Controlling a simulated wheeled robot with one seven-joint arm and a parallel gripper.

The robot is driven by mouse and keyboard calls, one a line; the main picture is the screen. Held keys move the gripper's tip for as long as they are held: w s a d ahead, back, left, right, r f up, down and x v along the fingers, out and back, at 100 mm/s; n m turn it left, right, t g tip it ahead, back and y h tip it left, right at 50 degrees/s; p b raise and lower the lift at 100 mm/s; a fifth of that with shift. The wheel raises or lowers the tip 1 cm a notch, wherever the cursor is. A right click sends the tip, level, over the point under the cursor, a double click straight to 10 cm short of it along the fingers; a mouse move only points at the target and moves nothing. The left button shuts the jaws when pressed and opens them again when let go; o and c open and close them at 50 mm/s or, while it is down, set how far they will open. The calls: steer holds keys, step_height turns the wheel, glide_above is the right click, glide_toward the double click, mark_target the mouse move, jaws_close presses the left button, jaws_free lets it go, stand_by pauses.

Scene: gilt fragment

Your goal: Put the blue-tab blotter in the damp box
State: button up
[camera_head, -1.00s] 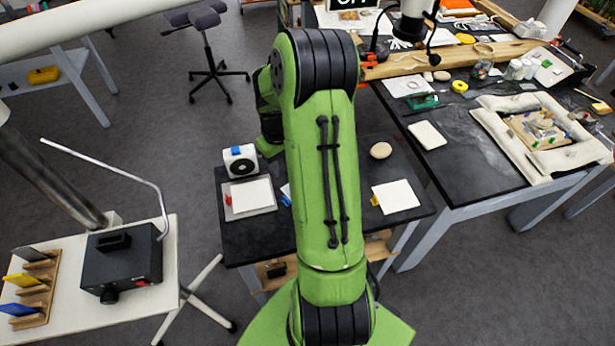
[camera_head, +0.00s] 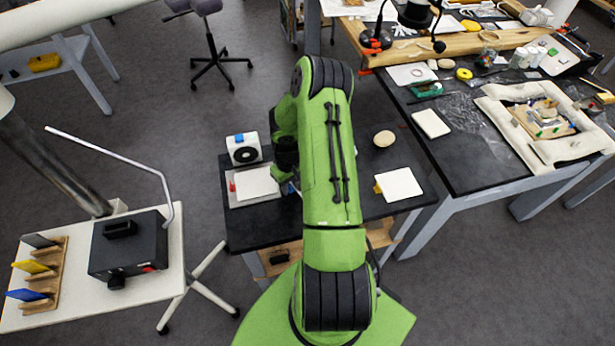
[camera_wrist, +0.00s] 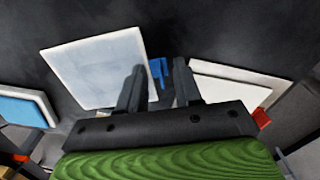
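My gripper (camera_wrist: 159,80) is open in the wrist view, its two dark fingers apart. A blue tab (camera_wrist: 158,70) shows in the gap between the fingertips, with clear space on each side. It sits at the edge of a pale sheet with a white border (camera_wrist: 92,66), which appears to be the blue-tab blotter, lying flat on the dark table. In the head view my arm covers most of this blotter and the gripper. I cannot tell for sure which thing is the damp box.
A red-tab blotter (camera_head: 257,182) lies left of my arm, by a white device with a blue top (camera_head: 244,149). A yellow-tab blotter (camera_head: 398,184) and a round tan object (camera_head: 384,138) lie right. A black box (camera_head: 128,244) stands on the left white table. The right bench is cluttered.

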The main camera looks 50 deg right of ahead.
jaws_close()
steer(key=shift+r, duration=0.1)
step_height(320, 180, up, 10)
steer(key=w+a+f+n+b, duration=0.1)
steer(key=w+a+f, duration=0.2)
steer(key=a, duration=0.8)
steer(key=w+a+f+n+b, duration=0.1)
steer(key=w+a+f, duration=0.2)
steer(key=a, duration=0.9)
steer(key=shift+b, duration=0.35)
steer(key=shift+w+f, duration=0.1)
steer(key=shift+f, duration=0.05)
